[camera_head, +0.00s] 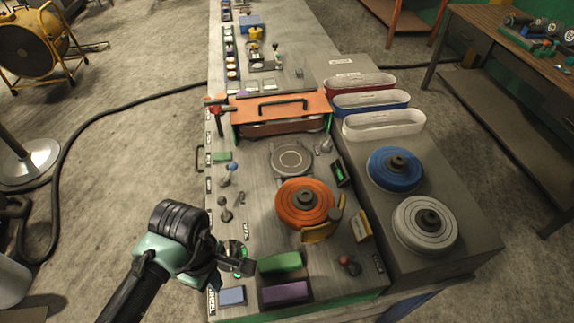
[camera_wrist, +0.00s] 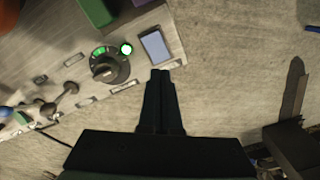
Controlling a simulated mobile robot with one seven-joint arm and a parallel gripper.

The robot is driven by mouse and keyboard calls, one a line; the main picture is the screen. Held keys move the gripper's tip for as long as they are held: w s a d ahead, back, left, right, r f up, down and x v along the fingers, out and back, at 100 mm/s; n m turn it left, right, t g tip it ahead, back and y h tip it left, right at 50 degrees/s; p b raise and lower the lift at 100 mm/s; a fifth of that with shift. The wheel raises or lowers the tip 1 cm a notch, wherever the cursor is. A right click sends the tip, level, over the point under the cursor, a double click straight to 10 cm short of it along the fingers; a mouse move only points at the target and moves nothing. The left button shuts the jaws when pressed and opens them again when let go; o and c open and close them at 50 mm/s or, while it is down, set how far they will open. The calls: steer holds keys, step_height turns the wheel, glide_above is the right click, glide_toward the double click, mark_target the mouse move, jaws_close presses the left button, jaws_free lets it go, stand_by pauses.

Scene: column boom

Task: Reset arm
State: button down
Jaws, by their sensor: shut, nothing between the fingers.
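My gripper (camera_head: 243,266) is at the front left of the workbench (camera_head: 260,180), above the control panel's corner. Its black fingers are together and empty. A dark rotary knob (camera_wrist: 106,68) with lit green marks lies left of that plate. In the head view the knob is partly hidden by my gripper. The blue-grey plate (camera_head: 232,296) shows just in front of my gripper.
Green (camera_head: 280,262) and purple (camera_head: 285,293) blocks sit right of my gripper. An orange disc (camera_head: 304,203) is mounted behind them. Blue (camera_head: 395,168) and grey (camera_head: 425,224) discs lie on the right-hand surface. A black cable (camera_head: 110,115) crosses the floor. Floor left of the bench is mostly open.

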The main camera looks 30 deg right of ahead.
stand_by(0.4)
steer(key=w+d+r+m+t+h+b, duration=0.1)
steer(key=w+d+r+m+t+h, duration=0.35)
steer(key=d+r, duration=0.6)
steer(key=w+d+r+m+t+h+b, duration=0.1)
steer(key=w+d+r+m+t+h, duration=0.4)
steer(key=d+r, duration=0.55)
step_height(320, 180, up, 13)
steer(key=w+d+t+b, duration=0.1)
steer(key=d+t, duration=0.1)
steer(key=t, duration=0.1)
steer(key=s+a+r+m+t+h+b, duration=0.1)
steer(key=s+a+r+t, duration=0.15)
steer(key=r, duration=0.45)
steer(key=s+a+r+m+t+h+b, duration=0.1)
steer(key=a+r+t, duration=0.3)
steer(key=r, duration=0.4)
steer(key=s+a+r+n+t+y, duration=0.1)
steer(key=s+a+r+t+y, duration=0.1)
steer(key=a, duration=0.3)
steer(key=s+a+r+n+t+y, duration=0.1)
steer(key=s+a+r+t+y, duration=0.1)
steer(key=a+y, duration=0.3)
steer(key=s+a+r+n+t+y+b, duration=0.1)
steer(key=s+a+r+t+y, duration=0.1)
steer(key=s+a+t+y, duration=0.2)
steer(key=shift+s+a+r, duration=0.35)
steer(key=shift+a+r, duration=0.05)
steer(key=shift+a, duration=0.85)
steer(key=shift+y, duration=0.25)
